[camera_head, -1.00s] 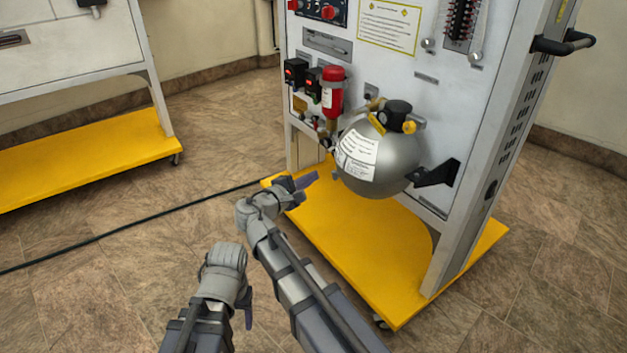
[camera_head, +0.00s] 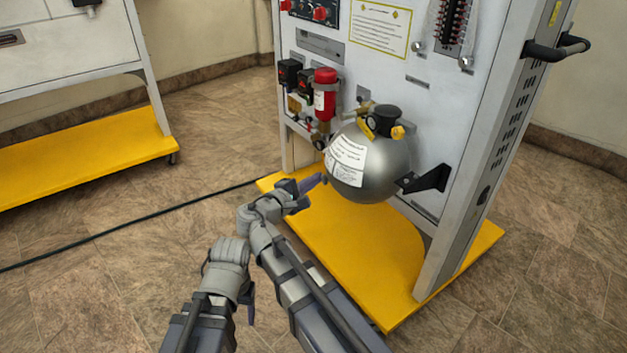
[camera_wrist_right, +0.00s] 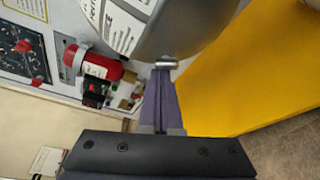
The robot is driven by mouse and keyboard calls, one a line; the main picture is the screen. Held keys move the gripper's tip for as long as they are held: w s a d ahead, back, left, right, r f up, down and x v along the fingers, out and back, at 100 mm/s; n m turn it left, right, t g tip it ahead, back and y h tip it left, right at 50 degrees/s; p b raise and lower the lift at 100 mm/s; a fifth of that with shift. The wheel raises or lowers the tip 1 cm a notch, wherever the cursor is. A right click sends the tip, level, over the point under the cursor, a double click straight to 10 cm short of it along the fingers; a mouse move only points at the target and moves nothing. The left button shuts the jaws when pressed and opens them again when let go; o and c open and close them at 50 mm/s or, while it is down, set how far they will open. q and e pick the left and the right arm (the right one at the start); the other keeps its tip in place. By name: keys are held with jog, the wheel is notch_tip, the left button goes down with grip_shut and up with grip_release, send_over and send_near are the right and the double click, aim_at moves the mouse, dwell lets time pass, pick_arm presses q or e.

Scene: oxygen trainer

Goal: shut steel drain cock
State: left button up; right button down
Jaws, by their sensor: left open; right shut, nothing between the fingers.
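The steel drain cock (camera_wrist_right: 167,62) is a small bright metal cylinder at the underside of the grey round tank (camera_wrist_right: 185,25) in the right wrist view. My right gripper (camera_wrist_right: 163,72) is shut and empty, its purple fingertips right at the cock; I cannot tell if they touch. In the head view the tank (camera_head: 380,165) hangs on the panel and my right gripper (camera_head: 320,180) points at its lower left side; the cock is hard to make out there. My left gripper (camera_head: 251,303) hangs lower left, away from the tank, with one purple finger showing; it is open.
A red cylinder (camera_head: 325,95) and black gauges (camera_head: 289,72) sit on the panel above left of the tank. A black bracket (camera_head: 428,180) is at the tank's right. The trainer's yellow base (camera_head: 345,240) lies below. A cable (camera_head: 130,230) crosses the floor.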

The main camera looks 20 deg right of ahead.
jog(key=shift+s+d+r+m+t+h+b, duration=0.2)
jog(key=shift+s+m+t+h+b, duration=0.15)
jog(key=shift+m, duration=0.65)
jog(key=shift+s+d, duration=0.1)
jog(key=shift+s, duration=0.05)
dwell(0.4)
